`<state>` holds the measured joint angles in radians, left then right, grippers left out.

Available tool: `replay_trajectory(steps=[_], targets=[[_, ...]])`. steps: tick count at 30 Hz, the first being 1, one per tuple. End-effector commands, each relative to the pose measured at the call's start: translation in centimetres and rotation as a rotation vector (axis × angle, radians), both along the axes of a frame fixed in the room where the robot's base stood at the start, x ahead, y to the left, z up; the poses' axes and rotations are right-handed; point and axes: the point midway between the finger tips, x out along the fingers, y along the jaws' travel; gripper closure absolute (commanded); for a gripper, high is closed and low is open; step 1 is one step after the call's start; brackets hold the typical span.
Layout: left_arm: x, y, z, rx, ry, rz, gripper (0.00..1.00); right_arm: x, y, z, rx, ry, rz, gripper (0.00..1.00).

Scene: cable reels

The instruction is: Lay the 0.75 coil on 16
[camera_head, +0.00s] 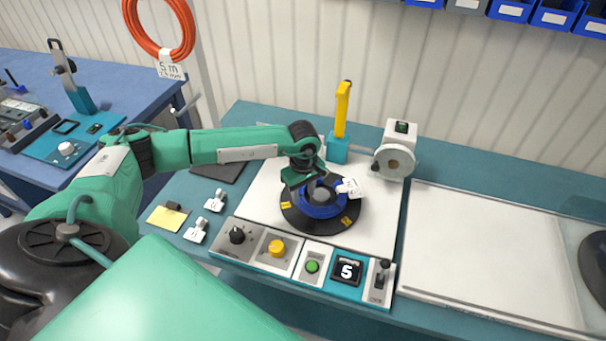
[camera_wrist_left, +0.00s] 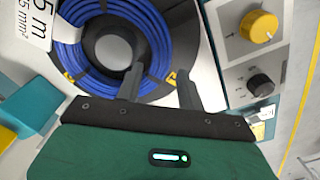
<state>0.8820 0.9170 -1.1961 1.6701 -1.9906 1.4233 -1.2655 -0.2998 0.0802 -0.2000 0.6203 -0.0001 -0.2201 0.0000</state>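A blue cable coil (camera_head: 324,205) lies on a black turntable (camera_head: 300,223) with yellow marks. Its white tag (camera_head: 348,188) hangs over the right side. In the left wrist view the coil (camera_wrist_left: 75,62) circles a grey hub, and its tag (camera_wrist_left: 33,22) reads "5 m" and a partly cut "5 mm²". My left gripper (camera_head: 309,184) is low over the coil's back left. In the left wrist view its two fingers (camera_wrist_left: 160,86) are apart, one over the coil's inner part, one beyond its outer edge. Contact cannot be told. No "16" is readable. My right gripper is out of view.
An orange coil (camera_head: 160,54) hangs on the wall, tagged "5 m". A yellow-armed post (camera_head: 341,112) and a grey machine (camera_head: 398,150) stand behind the turntable. A control panel (camera_head: 302,261) with a display showing "5" lies in front. A white panel (camera_head: 480,240) at right is largely clear.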

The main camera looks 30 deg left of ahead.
Motion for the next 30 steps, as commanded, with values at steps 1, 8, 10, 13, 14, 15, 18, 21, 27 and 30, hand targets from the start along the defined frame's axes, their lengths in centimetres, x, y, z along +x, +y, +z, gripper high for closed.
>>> replay_trajectory(steps=[1,8,10,13,14,15,18,21,27,30], targets=[[-0.1,0.0,-0.7,0.000,0.003,0.001,0.62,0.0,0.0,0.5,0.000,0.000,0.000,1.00],[0.0,0.0,-3.3,-0.001,0.001,0.001,0.62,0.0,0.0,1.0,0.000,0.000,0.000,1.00],[0.0,0.0,-3.6,0.000,0.000,0.000,0.62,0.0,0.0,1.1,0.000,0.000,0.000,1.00],[0.0,0.0,-3.8,0.000,-0.001,0.000,0.62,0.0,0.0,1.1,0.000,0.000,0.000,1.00],[0.0,0.0,-3.8,0.000,-0.001,0.000,0.62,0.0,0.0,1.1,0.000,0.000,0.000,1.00],[0.0,0.0,-3.8,0.000,-0.001,0.000,0.62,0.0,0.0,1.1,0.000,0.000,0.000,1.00],[0.0,0.0,-3.8,0.000,-0.001,0.000,0.62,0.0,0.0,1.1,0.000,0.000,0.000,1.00],[0.0,0.0,-3.8,0.000,-0.001,0.000,0.76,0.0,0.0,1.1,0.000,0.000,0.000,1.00],[0.0,0.0,-3.8,0.000,-0.001,0.000,0.81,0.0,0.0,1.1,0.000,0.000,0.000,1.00],[0.0,0.0,-3.8,0.000,-0.001,0.000,1.00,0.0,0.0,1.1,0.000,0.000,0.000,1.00]])
